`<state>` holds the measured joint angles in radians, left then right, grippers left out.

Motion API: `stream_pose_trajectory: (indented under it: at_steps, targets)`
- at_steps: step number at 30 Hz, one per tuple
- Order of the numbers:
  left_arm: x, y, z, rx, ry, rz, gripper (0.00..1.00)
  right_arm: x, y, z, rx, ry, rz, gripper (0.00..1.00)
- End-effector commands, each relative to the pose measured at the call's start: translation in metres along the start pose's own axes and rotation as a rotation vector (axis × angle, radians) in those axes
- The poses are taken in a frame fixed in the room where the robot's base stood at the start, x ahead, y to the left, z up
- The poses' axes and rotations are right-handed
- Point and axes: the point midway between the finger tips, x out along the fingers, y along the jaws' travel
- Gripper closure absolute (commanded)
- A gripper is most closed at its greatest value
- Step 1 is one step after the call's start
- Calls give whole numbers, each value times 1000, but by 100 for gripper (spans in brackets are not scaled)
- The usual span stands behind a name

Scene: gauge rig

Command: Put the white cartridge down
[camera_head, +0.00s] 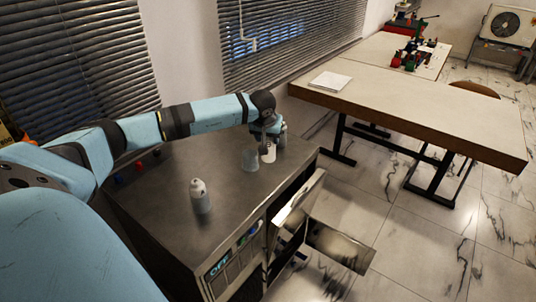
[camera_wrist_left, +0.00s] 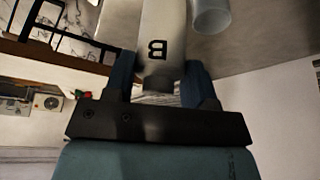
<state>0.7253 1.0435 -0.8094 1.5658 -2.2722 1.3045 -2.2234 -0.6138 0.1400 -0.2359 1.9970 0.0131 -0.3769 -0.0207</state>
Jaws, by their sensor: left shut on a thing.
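My left gripper (camera_head: 268,138) is shut on the white cartridge (camera_head: 268,153), over the far end of the dark metal cabinet top (camera_head: 235,185). In the left wrist view the white cartridge (camera_wrist_left: 162,30), marked with a black letter B, sits between the two fingers of the gripper (camera_wrist_left: 160,80). I cannot tell whether its lower end touches the cabinet top. A grey cup-like cylinder (camera_head: 250,159) stands just left of it, and one also shows beside the cartridge in the left wrist view (camera_wrist_left: 210,14). My right gripper is not in view.
A white-topped, grey-bodied bottle shape (camera_head: 201,197) stands nearer on the cabinet top. Small red (camera_head: 139,167) and blue pieces lie at its left edge. An open drawer or door (camera_head: 340,246) juts from the cabinet's front. A long table (camera_head: 410,105) stands beyond.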

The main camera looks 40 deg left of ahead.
Motion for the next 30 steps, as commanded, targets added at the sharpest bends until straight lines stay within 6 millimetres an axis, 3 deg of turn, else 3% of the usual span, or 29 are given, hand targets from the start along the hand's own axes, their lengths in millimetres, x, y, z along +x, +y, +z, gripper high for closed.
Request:
stream_pose_trajectory:
  at_steps: [3, 11, 18, 29, 30]
  targets:
    - [20, 0, 9, 0, -1, 0, 76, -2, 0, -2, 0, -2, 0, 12]
    - [38, 0, 16, 0, 0, -1, 76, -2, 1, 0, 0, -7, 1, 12]
    - [69, 0, 30, 1, 0, 0, 76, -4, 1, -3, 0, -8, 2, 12]
    - [75, 0, 31, 1, 1, 0, 76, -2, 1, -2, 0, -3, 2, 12]
    - [75, 0, 32, 1, 1, 0, 47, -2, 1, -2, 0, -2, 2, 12]
